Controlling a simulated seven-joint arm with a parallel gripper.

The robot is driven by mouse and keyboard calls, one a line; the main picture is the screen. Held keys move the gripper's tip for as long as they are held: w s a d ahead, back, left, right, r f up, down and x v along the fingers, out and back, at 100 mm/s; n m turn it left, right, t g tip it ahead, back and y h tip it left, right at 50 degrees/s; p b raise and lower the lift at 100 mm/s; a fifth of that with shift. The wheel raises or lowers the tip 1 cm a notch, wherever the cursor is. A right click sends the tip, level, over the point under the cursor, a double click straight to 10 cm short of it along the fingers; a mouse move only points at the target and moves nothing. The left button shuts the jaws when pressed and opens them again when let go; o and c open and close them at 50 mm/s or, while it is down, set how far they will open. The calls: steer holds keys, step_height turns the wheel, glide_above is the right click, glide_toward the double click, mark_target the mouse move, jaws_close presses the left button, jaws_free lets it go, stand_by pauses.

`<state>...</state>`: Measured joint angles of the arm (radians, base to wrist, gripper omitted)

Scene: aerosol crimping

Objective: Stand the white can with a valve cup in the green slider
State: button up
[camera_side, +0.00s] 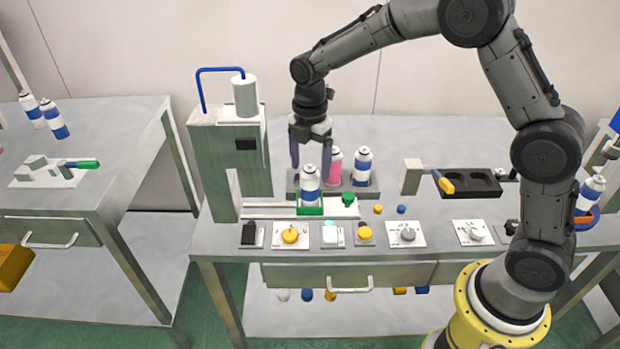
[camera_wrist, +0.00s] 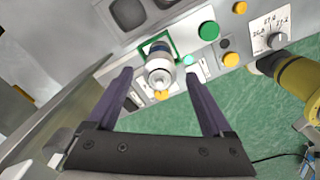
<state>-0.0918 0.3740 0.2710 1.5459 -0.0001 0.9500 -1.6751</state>
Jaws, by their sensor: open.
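A white can with a blue band and a metal valve cup (camera_side: 310,186) stands upright in the green slider (camera_side: 312,211), in front of the press. In the wrist view the can (camera_wrist: 159,68) is seen from above, with the green slider's frame (camera_wrist: 143,45) around its base. My gripper (camera_side: 311,165) is open and empty, its purple fingers just above or around the can's top. In the wrist view the open fingers (camera_wrist: 158,76) lie left and right of the can, with gaps on both sides. The can's bottom is hidden by the slider.
A pink can (camera_side: 335,168) and another blue-banded can (camera_side: 362,168) stand in a grey rack (camera_side: 374,188) just behind. The press (camera_side: 232,165) rises close on the left. Buttons and knobs (camera_side: 290,236) line the front edge. A black tray (camera_side: 468,184) lies to the right.

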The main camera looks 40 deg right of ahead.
step_height(320, 180, up, 6)
steer(key=shift+r, duration=0.1)
steer(key=shift+s+r, duration=0.15)
steer(key=shift+r, duration=0.2)
steer(key=s+d+r+m+t, duration=0.2)
steer(key=s+r+m, duration=0.4)
steer(key=s, duration=0.4)
steer(key=s+d+r+m+t, duration=0.1)
steer(key=s+r+m+t, duration=0.15)
steer(key=s+m, duration=0.55)
steer(key=s+d+f+m+t, duration=0.1)
steer(key=s+f+m, duration=0.1)
steer(key=s+m, duration=0.4)
steer(key=s, duration=0.4)
steer(key=shift+s, duration=0.3)
